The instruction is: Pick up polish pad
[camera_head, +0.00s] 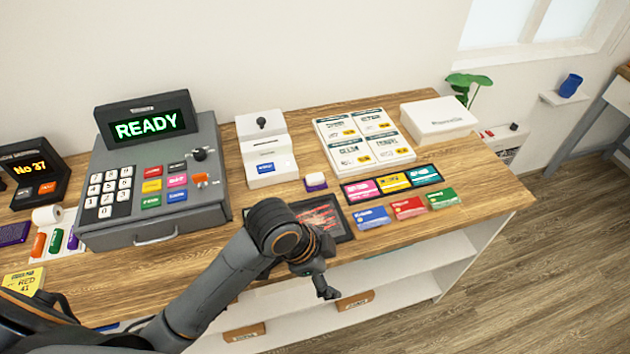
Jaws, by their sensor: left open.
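A small block with a white top and a purple lower part (316,182) lies on the wooden counter, between the white device and the row of colored cards. It looks like the polish pad, though no label is readable. My left gripper (327,290) points down in front of the counter's front edge, below the pad in the picture and well apart from it. The gripper is small and dark here; it is open, with nothing visible in it. My right gripper is not in view.
A dark tray (343,228) lies just in front of the pad, partly behind my arm. A grey register (211,217) stands left, a white device (268,176) behind. Colored cards (408,208) lie right. A white box (437,120) sits at the far right.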

